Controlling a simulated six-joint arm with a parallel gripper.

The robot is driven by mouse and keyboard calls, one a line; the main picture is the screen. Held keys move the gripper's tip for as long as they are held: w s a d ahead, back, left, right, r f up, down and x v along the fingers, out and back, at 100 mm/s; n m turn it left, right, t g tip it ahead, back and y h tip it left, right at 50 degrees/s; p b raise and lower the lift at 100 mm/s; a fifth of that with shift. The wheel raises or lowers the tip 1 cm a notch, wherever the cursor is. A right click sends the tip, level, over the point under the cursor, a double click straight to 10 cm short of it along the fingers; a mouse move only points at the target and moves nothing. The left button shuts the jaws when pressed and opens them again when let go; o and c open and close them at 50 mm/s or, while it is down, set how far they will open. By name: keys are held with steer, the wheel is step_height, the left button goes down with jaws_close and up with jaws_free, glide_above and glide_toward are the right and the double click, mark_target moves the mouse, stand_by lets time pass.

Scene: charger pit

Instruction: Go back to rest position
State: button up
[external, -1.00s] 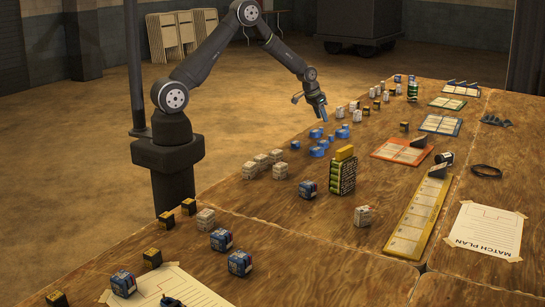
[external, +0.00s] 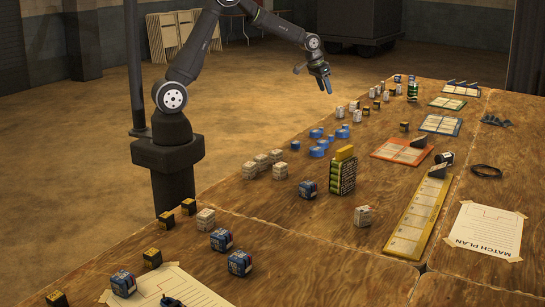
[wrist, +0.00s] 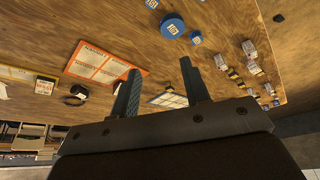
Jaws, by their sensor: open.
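My gripper (external: 325,84) is raised in the air above the far left edge of the table in the external view. In the wrist view my gripper (wrist: 158,88) shows two fingers spread apart with nothing between them. The wooden table (external: 290,240) lies below and beyond the fingers. No object touches the fingers in either view.
Blue pieces (external: 318,150) and white blocks (external: 279,170) stand near the table's left edge. A yellow-topped dark stack (external: 343,175) stands mid-table. An orange board (external: 402,151) and a long yellow board (external: 419,218) lie to the right. Air around my gripper is clear.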

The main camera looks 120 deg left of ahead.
steer(key=w+d+r+m, duration=0.1)
steer(key=w+d+m, duration=0.1)
steer(key=w+d, duration=0.8)
steer(key=shift+w+d+r+t+h, duration=0.2)
steer(key=shift+w+d+t+h, duration=0.15)
steer(key=shift+w, duration=0.5)
